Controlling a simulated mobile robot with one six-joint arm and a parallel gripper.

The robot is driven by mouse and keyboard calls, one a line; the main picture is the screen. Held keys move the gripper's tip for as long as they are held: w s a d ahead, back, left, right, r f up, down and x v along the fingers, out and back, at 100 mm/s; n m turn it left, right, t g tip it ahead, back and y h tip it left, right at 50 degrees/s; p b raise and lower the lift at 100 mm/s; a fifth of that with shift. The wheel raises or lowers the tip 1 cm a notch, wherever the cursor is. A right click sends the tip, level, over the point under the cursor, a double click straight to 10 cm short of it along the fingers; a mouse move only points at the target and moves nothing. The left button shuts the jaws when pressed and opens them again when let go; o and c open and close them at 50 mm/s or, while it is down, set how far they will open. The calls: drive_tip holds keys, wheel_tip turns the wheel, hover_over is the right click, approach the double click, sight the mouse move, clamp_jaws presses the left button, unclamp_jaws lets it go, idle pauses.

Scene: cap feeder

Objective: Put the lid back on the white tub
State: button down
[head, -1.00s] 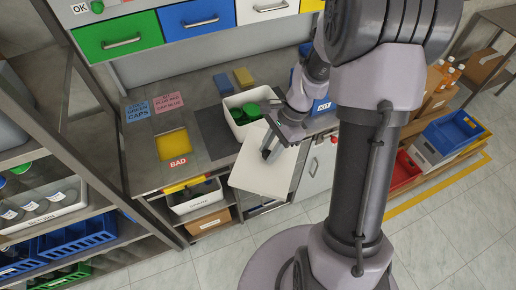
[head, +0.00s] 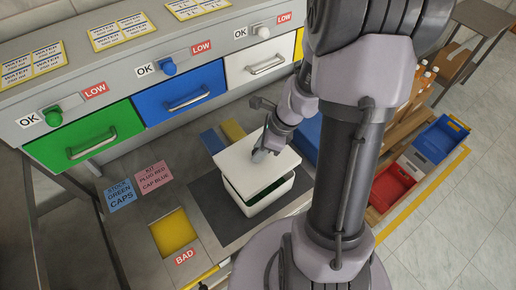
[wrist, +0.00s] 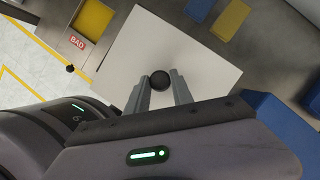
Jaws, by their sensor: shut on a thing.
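The white tub (head: 262,204) stands on a dark mat on the bench in the head view, with dark green contents showing through a gap under the lid. The flat white lid (head: 248,172) lies over the tub's opening, slightly tilted, and a dark gap shows along the front. My gripper (head: 262,152) is above the lid. In the wrist view my gripper (wrist: 160,88) is shut on the lid's round black knob (wrist: 160,80), and the lid (wrist: 205,70) hides the tub beneath it.
A blue block (head: 212,140) and a yellow block (head: 233,131) lie behind the tub. A yellow BAD recess (head: 175,232) is at its left front. Green (head: 85,137), blue (head: 180,95) and white drawers (head: 262,62) line the back. The dark mat (head: 215,207) is clear beside the tub.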

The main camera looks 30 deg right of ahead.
sight(264, 160)
drive_tip(key=shift+s+f, duration=0.3)
drive_tip(key=shift+s, duration=0.05)
wheel_tip(264, 160, down, 5)
drive_tip(key=b, duration=0.5)
drive_tip(key=shift+f, duration=0.2)
drive_tip(key=shift+f+b, duration=0.1)
drive_tip(key=shift+b, duration=0.25)
drive_tip(key=shift+f+b, duration=0.3)
drive_tip(key=shift+f, duration=0.1)
idle(0.6)
drive_tip(key=shift+f+b, duration=0.3)
drive_tip(key=shift+b, duration=0.1)
drive_tip(key=shift+f+b, duration=0.5)
idle(0.6)
